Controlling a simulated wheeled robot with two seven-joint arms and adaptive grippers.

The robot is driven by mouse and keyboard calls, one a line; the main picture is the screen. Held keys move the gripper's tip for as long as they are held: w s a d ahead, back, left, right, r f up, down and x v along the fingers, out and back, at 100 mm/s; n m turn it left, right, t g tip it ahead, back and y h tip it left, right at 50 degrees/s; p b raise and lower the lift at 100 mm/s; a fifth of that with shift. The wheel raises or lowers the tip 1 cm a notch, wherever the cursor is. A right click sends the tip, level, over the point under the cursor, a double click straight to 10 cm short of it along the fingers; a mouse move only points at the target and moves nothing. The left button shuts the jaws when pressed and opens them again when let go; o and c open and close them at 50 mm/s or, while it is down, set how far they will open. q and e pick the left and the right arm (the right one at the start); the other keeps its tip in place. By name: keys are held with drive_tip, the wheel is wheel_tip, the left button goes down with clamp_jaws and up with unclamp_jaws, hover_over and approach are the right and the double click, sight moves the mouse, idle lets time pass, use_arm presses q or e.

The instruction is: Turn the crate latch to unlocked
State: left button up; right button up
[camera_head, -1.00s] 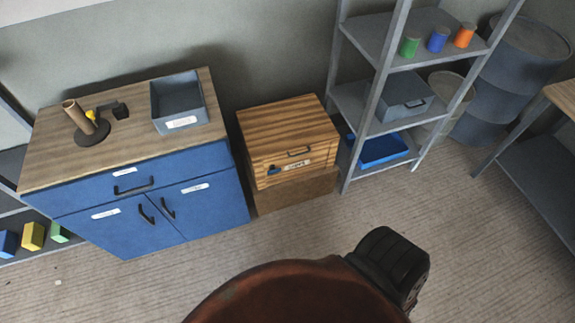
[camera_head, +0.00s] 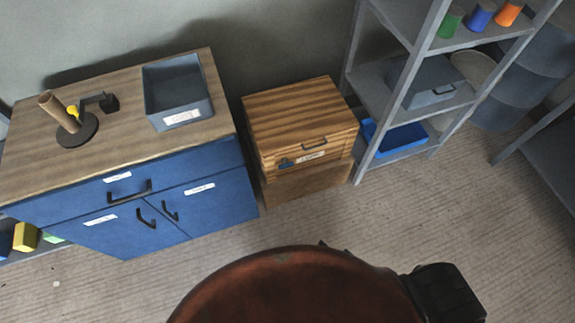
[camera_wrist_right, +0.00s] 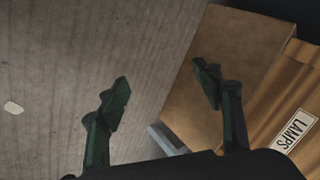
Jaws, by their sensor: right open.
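The wooden crate (camera_head: 300,112) stands between the blue cabinet and the grey shelf unit, on top of a brown box (camera_head: 310,184). Its front carries a dark handle (camera_head: 314,146), a white label and a small blue latch (camera_head: 286,163) left of the label. The latch is too small to read its setting. In the right wrist view, my right gripper (camera_wrist_right: 166,88) is open and empty. The latch is not visible there. My left gripper is not in view.
The blue cabinet (camera_head: 205,190) stands left of the crate, bearing a grey bin (camera_head: 180,91) and a dark stand (camera_head: 76,129). The grey shelf unit (camera_head: 437,45) stands to the right, with a blue tray (camera_head: 393,138) low down. The floor (camera_head: 400,220) before the crate is clear.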

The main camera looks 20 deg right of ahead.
drive_tip(key=shift+o, duration=1.2)
drive_tip(key=w+a+r+m+t+b, duration=0.2)
drive_tip(key=w+r+m, duration=0.1)
drive_tip(key=w, duration=0.5)
drive_tip(key=w+a+r+m+t+b, duration=0.2)
drive_tip(key=w+r+m, duration=0.1)
drive_tip(key=w+m, duration=0.3)
drive_tip(key=w, duration=0.2)
drive_tip(key=shift+w+t+b, duration=0.35)
drive_tip(key=shift+t+b, duration=0.05)
drive_tip(key=m+t+b, duration=0.6)
drive_tip(key=m+b, duration=0.1)
drive_tip(key=m, duration=1)
approach(287, 167)
drive_tip(key=w, duration=0.3)
drive_tip(key=shift+h, duration=0.4)
drive_tip(key=w, duration=0.6)
drive_tip(key=shift+w+a, duration=0.25)
drive_tip(key=shift+a, duration=0.15)
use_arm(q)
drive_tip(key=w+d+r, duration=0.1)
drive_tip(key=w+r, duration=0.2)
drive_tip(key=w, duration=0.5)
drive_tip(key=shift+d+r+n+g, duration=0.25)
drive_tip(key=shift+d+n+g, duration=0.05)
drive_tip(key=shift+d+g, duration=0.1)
use_arm(e)
drive_tip(key=shift+w, duration=0.8)
drive_tip(key=c, duration=1.2)
